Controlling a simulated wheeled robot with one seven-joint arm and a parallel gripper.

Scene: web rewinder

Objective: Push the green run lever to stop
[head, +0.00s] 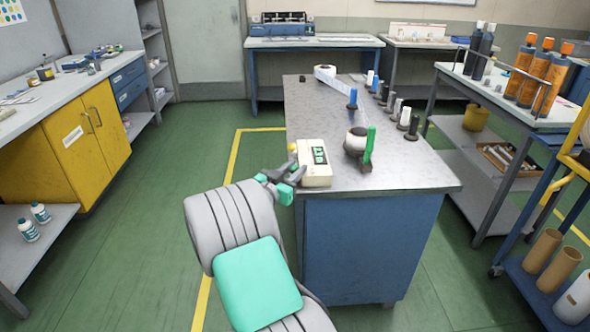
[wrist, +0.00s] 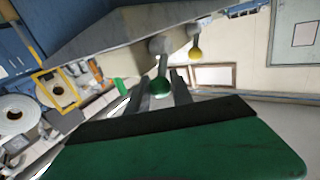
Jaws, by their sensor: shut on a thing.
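The green run lever (wrist: 160,87) shows in the wrist view as a rod with a round green knob, between the two fingers of my gripper (wrist: 161,93). The fingers are shut on it. A second lever with a yellow knob (wrist: 195,53) stands beside it, clear of the fingers. In the head view my gripper (head: 284,181) is at the left side of a cream control box (head: 315,175) on the bench's near left edge. The yellow knob (head: 292,147) shows above the gripper there. The green knob is hidden by my gripper in the head view.
The metal bench top (head: 420,178) carries a white roll (head: 356,138), a green upright (head: 369,145) and several spools along the right. A yellow cabinet (head: 75,145) stands left and a bottle cart (head: 530,110) right. Green floor left of the bench is clear.

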